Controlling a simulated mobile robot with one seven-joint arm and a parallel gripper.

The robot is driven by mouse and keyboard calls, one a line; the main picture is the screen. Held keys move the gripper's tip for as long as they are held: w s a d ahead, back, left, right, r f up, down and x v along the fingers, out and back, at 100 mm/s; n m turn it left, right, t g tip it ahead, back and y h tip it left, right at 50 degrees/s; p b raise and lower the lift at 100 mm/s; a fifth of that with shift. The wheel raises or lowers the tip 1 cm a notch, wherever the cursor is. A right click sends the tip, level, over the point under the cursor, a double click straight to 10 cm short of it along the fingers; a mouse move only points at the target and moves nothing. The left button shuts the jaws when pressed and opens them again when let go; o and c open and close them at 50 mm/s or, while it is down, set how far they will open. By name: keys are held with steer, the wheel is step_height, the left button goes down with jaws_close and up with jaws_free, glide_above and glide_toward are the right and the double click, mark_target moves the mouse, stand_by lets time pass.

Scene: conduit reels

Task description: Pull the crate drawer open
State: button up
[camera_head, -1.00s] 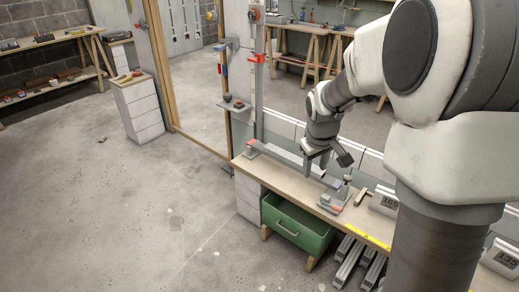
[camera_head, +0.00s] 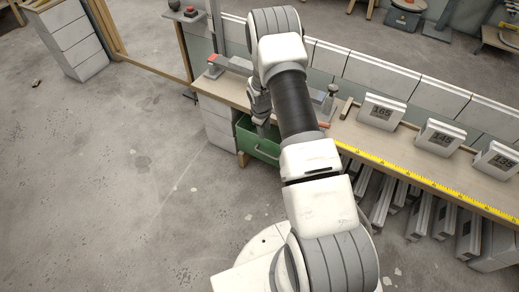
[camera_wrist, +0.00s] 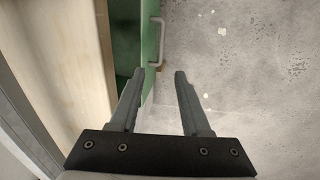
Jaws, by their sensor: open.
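The green crate drawer (camera_head: 245,135) sits under the workbench in the head view, largely hidden behind my arm. In the wrist view its green front (camera_wrist: 149,55) runs up the middle, with a dark gap on its left. A pale bar handle (camera_wrist: 161,38) stands out on the right of the front. My gripper (camera_wrist: 159,72) is open and empty. Its left fingertip is on the drawer side and its right one over the floor. The handle lies just beyond the tips, between their lines; I cannot tell the height gap. In the head view my gripper (camera_head: 262,122) is above the crate.
The wooden bench top (camera_head: 345,135) carries numbered blocks (camera_head: 381,109) and a yellow measuring tape (camera_head: 430,180). Grey lengths (camera_head: 383,200) are stored beneath the bench, right of the crate. A white drawer stack (camera_head: 218,125) stands left of it. The concrete floor (camera_head: 130,190) in front is clear.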

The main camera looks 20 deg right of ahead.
mark_target(267, 155)
steer(key=w+f+b, duration=0.1)
steer(key=f+b, duration=0.1)
steer(key=f, duration=0.4)
steer(key=d+f+b, duration=0.1)
steer(key=f+b, duration=0.1)
steer(key=f, duration=0.5)
steer(key=w+d+f+b, duration=0.1)
steer(key=f+b, duration=0.1)
steer(key=f, duration=0.5)
steer(key=shift+w+d+f+b, duration=0.1)
steer(key=shift+w+d+b, duration=0.1)
steer(key=shift+w+b, duration=0.15)
steer(key=shift+c, duration=0.3)
jaws_close()
steer(key=shift+s, duration=0.1)
